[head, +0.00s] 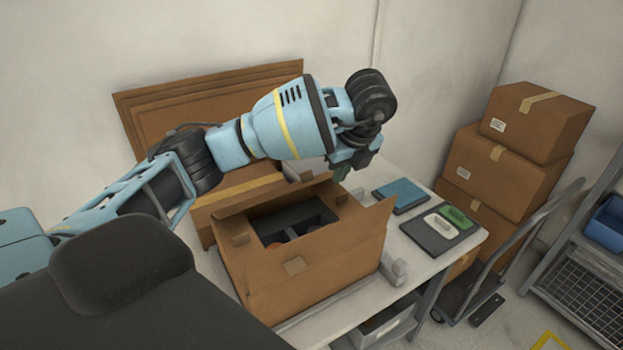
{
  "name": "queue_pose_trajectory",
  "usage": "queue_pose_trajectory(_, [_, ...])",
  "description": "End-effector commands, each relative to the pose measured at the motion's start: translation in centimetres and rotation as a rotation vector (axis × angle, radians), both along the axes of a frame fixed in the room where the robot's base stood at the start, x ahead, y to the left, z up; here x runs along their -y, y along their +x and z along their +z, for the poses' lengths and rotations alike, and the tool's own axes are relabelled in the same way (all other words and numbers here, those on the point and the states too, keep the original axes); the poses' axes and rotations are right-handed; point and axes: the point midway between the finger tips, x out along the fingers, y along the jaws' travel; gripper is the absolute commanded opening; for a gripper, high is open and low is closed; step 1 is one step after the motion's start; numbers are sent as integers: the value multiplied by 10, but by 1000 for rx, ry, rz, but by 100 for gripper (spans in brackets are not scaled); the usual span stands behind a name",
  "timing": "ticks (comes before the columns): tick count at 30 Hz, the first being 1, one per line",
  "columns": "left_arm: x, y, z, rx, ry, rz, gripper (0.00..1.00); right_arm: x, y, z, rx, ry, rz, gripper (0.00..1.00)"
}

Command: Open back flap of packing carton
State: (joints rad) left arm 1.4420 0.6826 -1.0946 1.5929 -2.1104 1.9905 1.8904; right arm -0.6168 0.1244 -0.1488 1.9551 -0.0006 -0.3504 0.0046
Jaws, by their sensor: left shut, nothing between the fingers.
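The packing carton (315,281) is a brown box on the light table, its top at least partly open. A dark insert (310,222) shows inside it. Its right flap (376,232) stands up, angled outward. A back flap (268,200) shows at the far rim, tilted up; my arm passes above it, and its exact angle is hard to tell. My left gripper (341,172) is shut and empty, pointing down above the carton's far right corner. Its fingertips are small and partly hidden by the wrist, so I cannot tell whether they touch a flap. My right gripper is out of view.
Flat cardboard sheets (205,97) lean on the wall behind. A blue box (401,195) and a dark tray (437,236) lie right of the carton. Stacked cartons (507,170) stand on a hand truck at right, near a shelf with a blue bin (607,222).

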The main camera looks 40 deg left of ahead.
Motion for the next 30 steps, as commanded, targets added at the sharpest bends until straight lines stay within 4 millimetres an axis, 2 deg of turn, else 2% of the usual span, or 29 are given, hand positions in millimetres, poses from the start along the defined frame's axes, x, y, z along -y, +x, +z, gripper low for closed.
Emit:
queue_pose_trajectory(7, [0,0,-1,0,0,0,0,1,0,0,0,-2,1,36])
queue_pose_trajectory(11, [-2,1,-8,-1,-1,0,0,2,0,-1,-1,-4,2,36])
queue_pose_trajectory(14, [-7,2,-20,-3,1,2,0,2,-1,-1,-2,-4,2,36])
queue_pose_trajectory(27, [-30,12,-97,-4,1,1,0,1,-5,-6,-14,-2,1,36])
queue_pose_trajectory(30, [-38,16,-78,8,0,3,0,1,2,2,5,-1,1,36])
